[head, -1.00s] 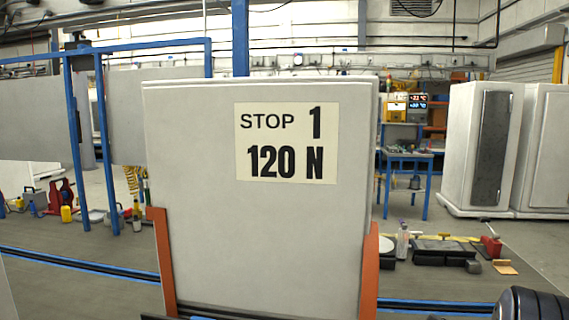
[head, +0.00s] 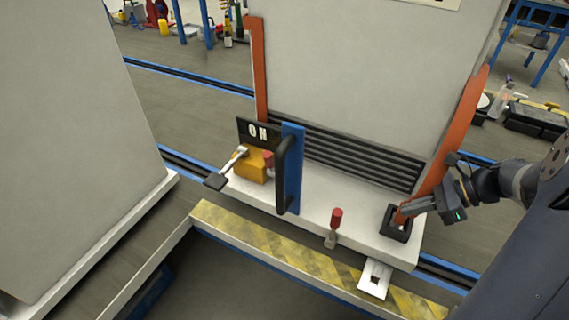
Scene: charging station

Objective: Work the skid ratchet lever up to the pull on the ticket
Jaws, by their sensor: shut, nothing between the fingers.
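The ratchet (head: 252,165) is a yellow-orange block on the left of the white skid (head: 315,200). Its lever, with a pale shaft and a dark flat grip (head: 216,181), points left and down. A black display (head: 257,133) behind the ratchet reads what looks like "0 N". The ticket (head: 425,3) on the grey panel is cut off at the top edge, with its text out of view. My gripper (head: 403,213) is shut and empty at the skid's right end, over a small black square box (head: 395,223), well away from the lever. Whether it touches the box is unclear.
A blue upright plate with a black handle (head: 283,170) stands between ratchet and gripper. A red-topped peg (head: 335,220) stands at the skid's front. A white tab with a square hole (head: 375,279) sticks out over the yellow-black striped edge (head: 290,255). Another grey panel (head: 70,150) stands left.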

